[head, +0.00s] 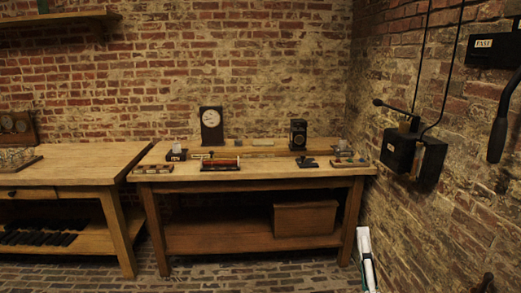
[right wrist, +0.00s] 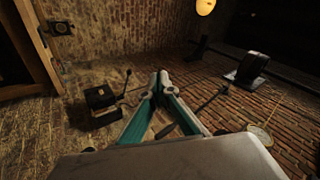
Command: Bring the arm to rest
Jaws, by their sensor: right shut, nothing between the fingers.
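My right gripper (head: 367,262) shows as a white and teal shape low at the right of the head view, beside the right leg of the right workbench. In the right wrist view my right gripper (right wrist: 159,76) has its teal-sided fingers together at the tips, with nothing between them. It is clear of the bench top, and no object touches its fingertips. My left gripper is not in view.
A wooden workbench (head: 258,185) carries a clock (head: 212,126), a dark upright device (head: 298,134) and small instruments. Another bench (head: 75,175) stands left. The brick wall at right bears a black switch box (head: 398,151) with a lever. The brick floor in front is clear.

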